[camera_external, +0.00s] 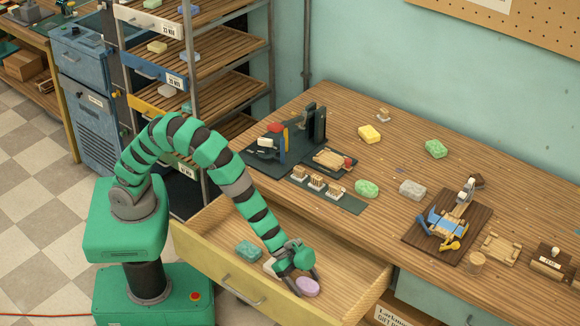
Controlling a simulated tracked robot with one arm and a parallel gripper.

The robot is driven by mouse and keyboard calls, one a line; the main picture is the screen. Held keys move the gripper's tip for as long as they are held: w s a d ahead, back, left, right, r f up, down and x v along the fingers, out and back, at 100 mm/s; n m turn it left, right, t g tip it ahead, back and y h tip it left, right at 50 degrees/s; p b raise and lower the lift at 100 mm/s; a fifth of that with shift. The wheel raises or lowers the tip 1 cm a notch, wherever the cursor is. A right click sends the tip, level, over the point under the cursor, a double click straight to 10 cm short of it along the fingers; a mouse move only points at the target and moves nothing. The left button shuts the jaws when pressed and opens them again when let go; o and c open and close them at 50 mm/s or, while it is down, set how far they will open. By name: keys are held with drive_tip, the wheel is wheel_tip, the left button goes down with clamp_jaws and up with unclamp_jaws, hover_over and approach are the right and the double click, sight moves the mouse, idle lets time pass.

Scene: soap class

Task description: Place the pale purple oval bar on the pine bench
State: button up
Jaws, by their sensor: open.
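The pale purple oval bar (307,287) lies in the open drawer (347,290) under the bench. My gripper (302,284) is down in the drawer, close over the purple bar. Its jaws are open, one finger on the left of the bar and one near its upper right side. Whether they touch the bar I cannot tell. The pine bench (373,207) is the wooden top above and behind the drawer.
A teal bar (249,250) and a pale bar (270,267) lie in the drawer left of my gripper. Green (367,188), yellow (369,133) and grey (412,189) bars lie on the bench. A dark-based tool (447,225) stands at right. Bare wood shows between them.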

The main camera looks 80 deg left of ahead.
sight(315, 289)
drive_tip(key=c, duration=1.2)
drive_tip(key=shift+o, duration=0.2)
drive_tip(key=shift+r, duration=0.1)
drive_tip(key=shift+d+r+p, duration=0.1)
drive_tip(key=shift+r+p, duration=1)
drive_tip(key=shift+r, duration=0.6)
drive_tip(key=s+a, duration=0.2)
drive_tip(key=s, duration=0.1)
drive_tip(key=s+a+p, duration=0.1)
drive_tip(key=s+a, duration=0.1)
drive_tip(key=s, duration=0.2)
drive_tip(key=s+a+r, duration=0.1)
drive_tip(key=s+a, duration=0.2)
drive_tip(key=shift+s+a+r+p, duration=0.1)
drive_tip(key=shift+s+p, duration=0.3)
drive_tip(key=shift+s+a, duration=0.1)
drive_tip(key=shift+s, duration=0.1)
drive_tip(key=b, duration=0.2)
drive_tip(key=shift+w+a+b, duration=0.15)
drive_tip(key=shift+a+b, duration=0.05)
drive_tip(key=shift+b, duration=0.1)
drive_tip(key=b, duration=0.3)
drive_tip(key=shift+s+a, duration=0.25)
drive_tip(key=shift+a, duration=0.1)
drive_tip(key=shift+s+a+b, duration=0.1)
drive_tip(key=shift+s+b, duration=0.3)
drive_tip(key=shift+b, duration=0.75)
drive_tip(key=shift+s+r+b, duration=0.1)
drive_tip(key=shift+s+b, duration=0.5)
drive_tip(key=shift+b, duration=0.25)
